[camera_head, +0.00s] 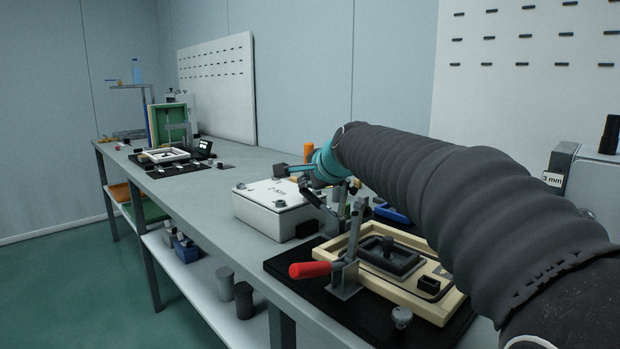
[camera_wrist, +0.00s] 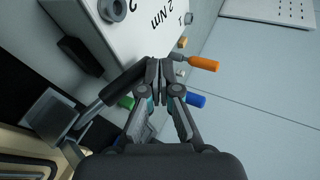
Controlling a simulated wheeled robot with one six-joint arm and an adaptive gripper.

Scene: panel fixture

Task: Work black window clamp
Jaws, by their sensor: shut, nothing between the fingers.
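The wooden frame (camera_head: 415,300) lies on a black mat and holds a dark window piece (camera_head: 390,262). A clamp with a black handle (camera_head: 312,198) stands upright at the frame's far side. In the wrist view, its black handle (camera_wrist: 112,88) slants up from a grey metal bracket (camera_wrist: 50,115) to beside my fingertips; I cannot tell whether they touch. A second clamp with a red handle (camera_head: 312,269) stands at the frame's near left.
The white box (camera_head: 270,207), marked 2 Nm, stands just left of the frame. An orange-handled tool (camera_wrist: 203,63) and a blue handle (camera_wrist: 195,100) lie beyond my fingers. My arm covers much of the bench's right side. The bench middle (camera_head: 215,185) is clear.

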